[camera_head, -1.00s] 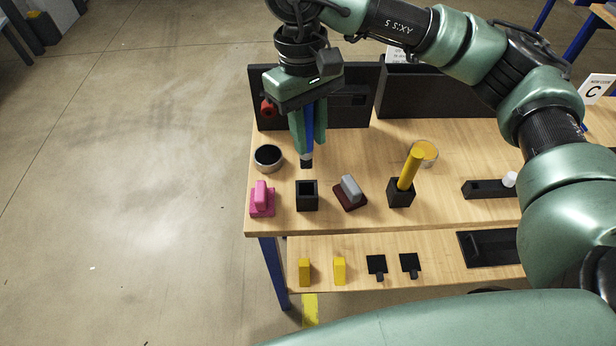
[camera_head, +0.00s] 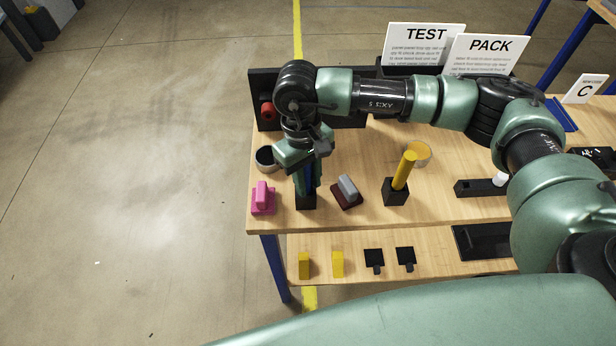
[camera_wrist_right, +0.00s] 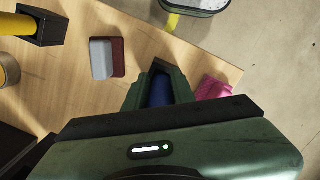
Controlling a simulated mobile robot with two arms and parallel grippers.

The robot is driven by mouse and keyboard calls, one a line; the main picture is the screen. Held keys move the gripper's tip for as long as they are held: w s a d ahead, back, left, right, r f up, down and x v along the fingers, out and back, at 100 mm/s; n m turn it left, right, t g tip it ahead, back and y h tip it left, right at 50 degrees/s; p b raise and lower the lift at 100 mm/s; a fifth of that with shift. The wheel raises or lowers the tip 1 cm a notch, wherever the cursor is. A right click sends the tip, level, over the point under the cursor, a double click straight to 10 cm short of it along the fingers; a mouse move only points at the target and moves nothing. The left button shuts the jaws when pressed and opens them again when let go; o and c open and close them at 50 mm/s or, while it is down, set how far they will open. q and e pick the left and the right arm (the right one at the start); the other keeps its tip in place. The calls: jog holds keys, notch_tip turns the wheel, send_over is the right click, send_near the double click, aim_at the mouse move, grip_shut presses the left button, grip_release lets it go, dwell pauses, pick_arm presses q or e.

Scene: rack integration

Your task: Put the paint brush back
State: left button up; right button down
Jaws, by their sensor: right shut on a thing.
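My right gripper (camera_head: 307,182) points down and is shut on the blue handle of the paint brush (camera_head: 312,172). The blue handle also shows between the fingers in the right wrist view (camera_wrist_right: 160,90). The brush is upright, directly over the square black holder (camera_head: 306,202) near the table's front edge. The brush's dark lower end is hidden by the fingers and holder; it appears to be in the holder's opening, but I cannot tell how deep. My left gripper is not in view.
A pink block (camera_head: 262,199) stands left of the holder, a grey-and-maroon block (camera_head: 347,190) right of it. Further right, a yellow-handled tool (camera_head: 405,168) stands in another black holder (camera_head: 395,192). A round dark container (camera_head: 265,156) is behind left. A black panel (camera_head: 262,88) stands at the back.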

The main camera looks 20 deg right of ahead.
jog(key=c, duration=1.2)
grip_release()
jog(key=shift+o, duration=0.2)
jog(key=r+b, duration=0.1)
jog(key=r, duration=0.2)
jog(key=w+r+b, duration=0.1)
jog(key=r+b, duration=0.1)
jog(key=r, duration=0.2)
jog(key=r+b, duration=0.1)
jog(key=r, duration=0.2)
jog(key=shift+w+a+r, duration=0.2)
jog(key=shift+a+r, duration=0.05)
jog(key=shift+r, duration=0.1)
jog(key=shift+r+b, duration=0.3)
jog(key=shift+r, duration=0.35)
